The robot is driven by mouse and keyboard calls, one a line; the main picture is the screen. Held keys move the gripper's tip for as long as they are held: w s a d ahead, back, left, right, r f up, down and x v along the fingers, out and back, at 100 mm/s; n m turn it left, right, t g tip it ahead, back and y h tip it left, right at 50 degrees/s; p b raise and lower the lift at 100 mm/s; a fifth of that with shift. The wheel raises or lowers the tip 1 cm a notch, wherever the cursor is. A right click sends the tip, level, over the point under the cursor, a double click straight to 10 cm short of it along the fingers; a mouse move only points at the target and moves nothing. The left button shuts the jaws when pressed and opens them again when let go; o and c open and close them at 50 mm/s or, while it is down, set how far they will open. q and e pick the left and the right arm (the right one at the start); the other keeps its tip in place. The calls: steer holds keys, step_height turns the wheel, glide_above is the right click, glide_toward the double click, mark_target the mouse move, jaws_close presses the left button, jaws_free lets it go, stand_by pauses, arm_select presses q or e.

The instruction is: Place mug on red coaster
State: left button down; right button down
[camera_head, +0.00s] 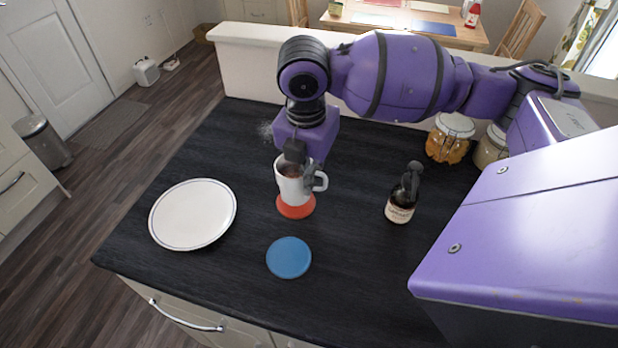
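A white mug (289,189) with a brownish inside is upright over the red coaster (297,212) in the middle of the dark counter. The mug hides the coaster's far part. I cannot tell whether the mug's base touches the coaster or is slightly above it. My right gripper (307,172) comes down from above and is shut on the mug at its rim, on the handle side. Its fingers are partly hidden by the mug and the wrist. My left gripper is not in view.
A blue coaster (289,258) lies in front of the red one. A white plate (193,214) is at the left, and a dark bottle (401,198) stands at the right. Glass jars (451,139) stand at the back right by the low wall (245,63). The front counter is clear.

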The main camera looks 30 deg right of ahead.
steer(key=shift+f, duration=0.9)
steer(key=shift+f, duration=0.15)
steer(key=c, duration=2)
jaws_free()
steer(key=r, duration=0.8)
steer(key=s+a+r+p, duration=0.1)
steer(key=r, duration=0.3)
steer(key=shift+a, duration=0.1)
